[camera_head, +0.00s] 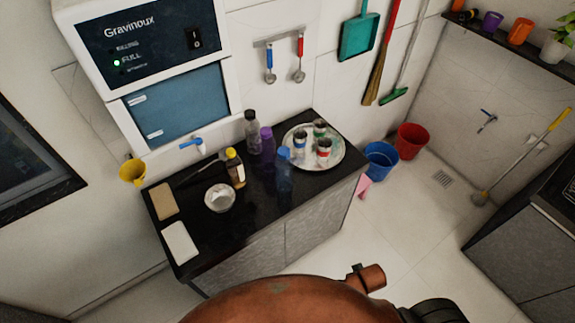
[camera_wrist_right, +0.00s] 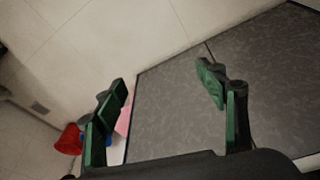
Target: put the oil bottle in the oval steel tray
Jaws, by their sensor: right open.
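The oil bottle (camera_head: 235,169), with a yellow cap and amber contents, stands upright on the black counter behind a small pale bowl. The oval steel tray (camera_head: 338,145) lies at the counter's right end and holds several steel cups with coloured bands. The bottle is outside the tray, to its left. My right gripper (camera_wrist_right: 163,86) is open and empty in the right wrist view, with the grey cabinet front beyond its fingers. I cannot make out its fingers in the head view. My left gripper is not in view.
Black, purple and blue bottles (camera_head: 284,176) stand between oil bottle and tray. The bowl (camera_head: 220,198) and two flat blocks (camera_head: 180,243) are at left. Blue and red buckets (camera_head: 411,141) stand right of the counter.

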